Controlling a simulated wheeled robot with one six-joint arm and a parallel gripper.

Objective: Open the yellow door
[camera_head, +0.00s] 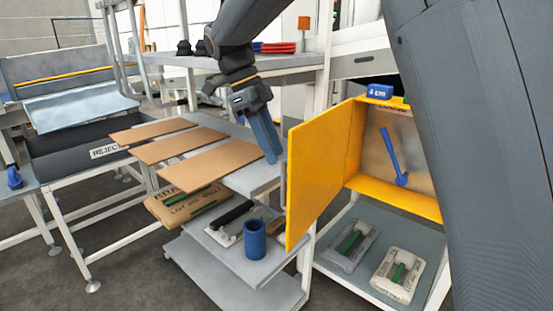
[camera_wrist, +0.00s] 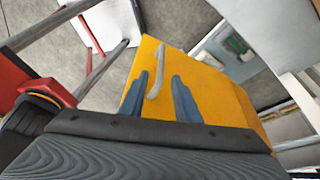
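The yellow door (camera_head: 322,165) belongs to a yellow cabinet (camera_head: 393,196) on the right in the head view. It stands swung out from the cabinet, so the inside shows with a blue tool (camera_head: 393,157) in it. My gripper (camera_head: 267,141) is just left of the door, pointing down. In the wrist view the door (camera_wrist: 215,98) fills the middle, with a pale grey handle (camera_wrist: 157,72) on its face. The blue fingers of my gripper (camera_wrist: 165,90) are spread apart. The handle appears between them; whether they touch it cannot be told.
A bench with brown boards (camera_head: 212,165) stands left of the door. White-and-green items (camera_head: 398,275) lie on the shelf under the cabinet. A blue block (camera_head: 380,91) sits on top. A reject table (camera_head: 85,150) stands at left.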

